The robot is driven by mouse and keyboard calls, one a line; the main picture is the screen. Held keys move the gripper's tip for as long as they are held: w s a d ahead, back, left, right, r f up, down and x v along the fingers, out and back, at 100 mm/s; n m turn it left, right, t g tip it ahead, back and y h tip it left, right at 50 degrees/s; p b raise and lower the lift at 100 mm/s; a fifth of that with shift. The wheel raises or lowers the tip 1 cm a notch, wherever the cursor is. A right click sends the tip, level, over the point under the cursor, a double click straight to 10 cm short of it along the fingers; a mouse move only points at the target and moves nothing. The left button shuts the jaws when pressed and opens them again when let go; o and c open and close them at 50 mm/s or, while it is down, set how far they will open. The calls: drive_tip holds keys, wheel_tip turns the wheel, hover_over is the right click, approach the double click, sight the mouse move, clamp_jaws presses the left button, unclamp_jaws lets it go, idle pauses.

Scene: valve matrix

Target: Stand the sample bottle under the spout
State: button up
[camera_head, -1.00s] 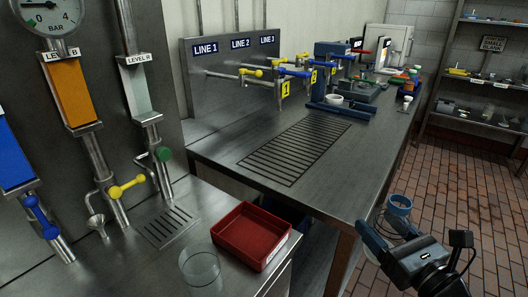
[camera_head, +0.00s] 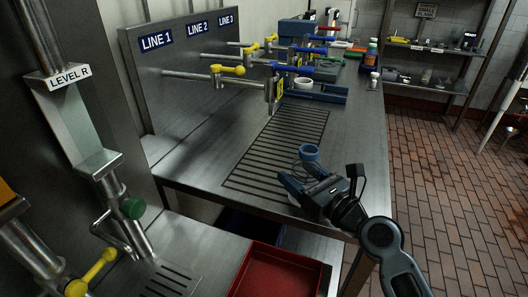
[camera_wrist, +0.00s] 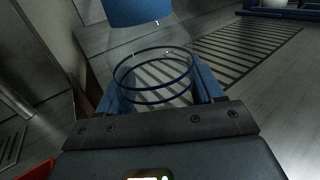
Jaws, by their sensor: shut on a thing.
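The sample bottle is clear, with a blue cap (camera_head: 309,152) and dark rings round its body (camera_wrist: 152,75). My gripper (camera_head: 303,180) is shut on it, and the bottle shows between the blue fingers in the wrist view. It appears held above the front right of the slatted drain (camera_head: 262,160), and I cannot tell its exact height. Pipes marked LINE 1, LINE 2 and LINE 3 end over the bench's far part. Another bent tube (camera_head: 112,238) hangs below a green knob at LEVEL R.
A red tray (camera_head: 275,272) lies on the lower counter in front. A blue holder (camera_head: 318,92) and a white ring-shaped item (camera_head: 303,84) sit behind the drain. Bottles (camera_head: 371,55) stand at the bench's far right. The drain's slats look bare.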

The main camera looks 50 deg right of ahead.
drive_tip(key=p+x, duration=0.1)
drive_tip(key=x, duration=1.1)
drive_tip(key=shift+w+d+r+p, duration=0.1)
drive_tip(key=shift+w+r+p, duration=0.05)
drive_tip(key=shift+w+p, duration=0.2)
drive_tip(key=shift+w+f+b, duration=0.1)
drive_tip(key=shift+f+b, duration=0.2)
drive_tip(key=shift+f, duration=0.6)
drive_tip(key=shift+f, duration=0.2)
drive_tip(key=o, duration=1)
drive_tip(key=shift+r, duration=0.1)
